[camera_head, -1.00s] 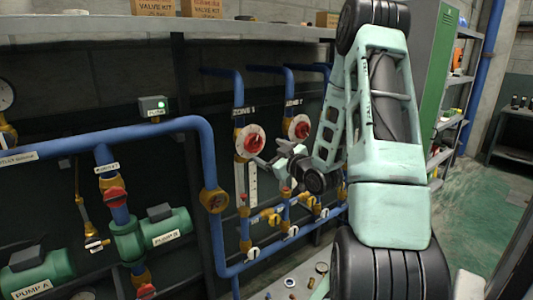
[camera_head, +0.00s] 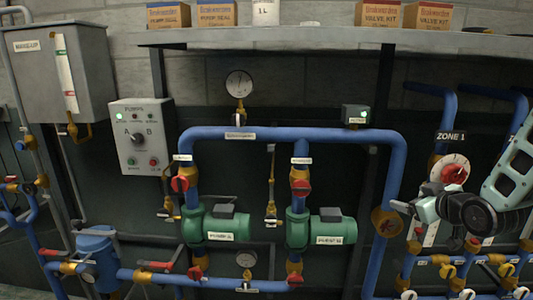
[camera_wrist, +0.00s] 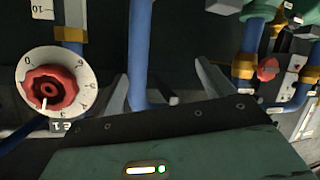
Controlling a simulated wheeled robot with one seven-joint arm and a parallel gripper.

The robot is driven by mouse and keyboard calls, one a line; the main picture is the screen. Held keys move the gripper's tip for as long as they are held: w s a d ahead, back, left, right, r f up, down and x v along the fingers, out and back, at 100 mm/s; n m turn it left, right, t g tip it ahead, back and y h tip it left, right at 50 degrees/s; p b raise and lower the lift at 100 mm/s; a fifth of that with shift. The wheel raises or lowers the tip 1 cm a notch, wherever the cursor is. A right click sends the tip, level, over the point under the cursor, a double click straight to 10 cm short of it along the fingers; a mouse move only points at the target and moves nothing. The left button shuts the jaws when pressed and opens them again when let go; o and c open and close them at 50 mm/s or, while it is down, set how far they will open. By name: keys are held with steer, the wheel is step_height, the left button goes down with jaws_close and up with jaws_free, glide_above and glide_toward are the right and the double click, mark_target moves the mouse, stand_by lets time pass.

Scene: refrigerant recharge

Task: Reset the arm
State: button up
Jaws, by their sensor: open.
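My gripper (camera_head: 405,212) is at the right of the head view, on my pale green arm (camera_head: 515,165). Its two fingers are apart, and in the wrist view (camera_wrist: 165,85) nothing shows held between them. The ZONE 1 valve, a white dial with a red knob (camera_head: 455,174), is just above and right of the gripper. In the wrist view a numbered dial with a red knob (camera_wrist: 48,88) is left of the fingers, apart from them. A blue pipe (camera_wrist: 139,60) runs behind the gap between the fingers. Most of my arm is outside the head view.
A grey wall of pipes holds green pumps (camera_head: 222,225), a blue pipe loop (camera_head: 280,134), a gauge (camera_head: 239,83) and a pump control box (camera_head: 139,138). A grey MAKEUP tank (camera_head: 30,75) is at upper left. A shelf (camera_head: 300,38) with boxes runs above. Small yellow valves (camera_head: 450,270) are below the gripper.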

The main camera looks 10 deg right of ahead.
steer(key=s+a+f+n+g+y, duration=0.1)
steer(key=s+a+g, duration=0.3)
steer(key=a, duration=0.8)
steer(key=s+a+f+n+g+y, duration=0.15)
steer(key=s+a+g, duration=0.3)
steer(key=a, duration=0.85)
steer(key=s+a+n+g, duration=0.1)
steer(key=s+a, duration=0.3)
steer(key=s, duration=0.6)
steer(key=s+a+r+n+g+h+b, duration=0.1)
steer(key=s+a+g, duration=0.3)
steer(key=s, duration=0.7)
steer(key=shift+a, duration=0.35)
steer(key=shift+w, duration=0.1)
